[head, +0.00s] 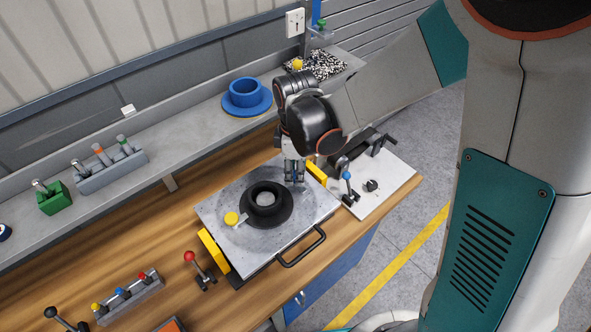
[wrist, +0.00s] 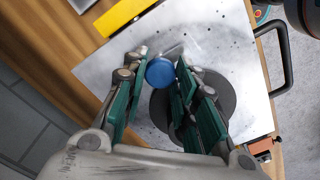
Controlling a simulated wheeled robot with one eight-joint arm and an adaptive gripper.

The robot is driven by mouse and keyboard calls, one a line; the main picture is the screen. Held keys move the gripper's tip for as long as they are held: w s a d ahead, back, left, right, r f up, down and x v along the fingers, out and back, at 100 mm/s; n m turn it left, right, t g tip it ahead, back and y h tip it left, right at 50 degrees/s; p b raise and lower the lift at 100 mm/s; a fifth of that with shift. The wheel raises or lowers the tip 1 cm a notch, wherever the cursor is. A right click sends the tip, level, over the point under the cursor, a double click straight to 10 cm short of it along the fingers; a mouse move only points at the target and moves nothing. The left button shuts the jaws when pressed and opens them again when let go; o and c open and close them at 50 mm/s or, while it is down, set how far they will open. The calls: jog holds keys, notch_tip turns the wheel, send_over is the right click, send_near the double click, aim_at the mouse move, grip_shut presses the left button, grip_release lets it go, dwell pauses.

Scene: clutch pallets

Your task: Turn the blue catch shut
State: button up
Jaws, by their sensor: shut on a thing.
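The blue catch (wrist: 160,71) shows in the wrist view as a round blue knob between my fingertips, beside the black round part. A short metal bar reaches out from under it. My gripper (head: 295,180) points down over the far right part of the grey pallet plate (head: 225,205) and is shut on the catch; it also shows in the wrist view (wrist: 158,82). In the head view my fingers hide the catch. The black flanged part (head: 284,208) sits on the plate. A yellow catch (head: 232,218) stands at its left, its arm towards the flange.
Yellow blocks (head: 214,251) flank the plate, and a black handle (head: 302,249) is at its front. A red-knobbed lever (head: 197,265) stands left, a blue-knobbed lever (head: 349,186) right. A blue flanged part (head: 246,97) sits on the back shelf.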

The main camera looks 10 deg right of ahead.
jog(key=m+b, duration=0.2)
jog(key=m, duration=0.2)
jog(key=shift+f, duration=0.1)
jog(key=m+b, duration=0.1)
jog(key=m, duration=0.3)
jog(key=shift+m, duration=0.4)
jog(key=m+b, duration=0.1)
jog(key=m, duration=0.3)
jog(key=m+b, duration=0.1)
jog(key=m, duration=0.3)
jog(key=shift+m, duration=0.6)
jog(key=o, duration=1.1)
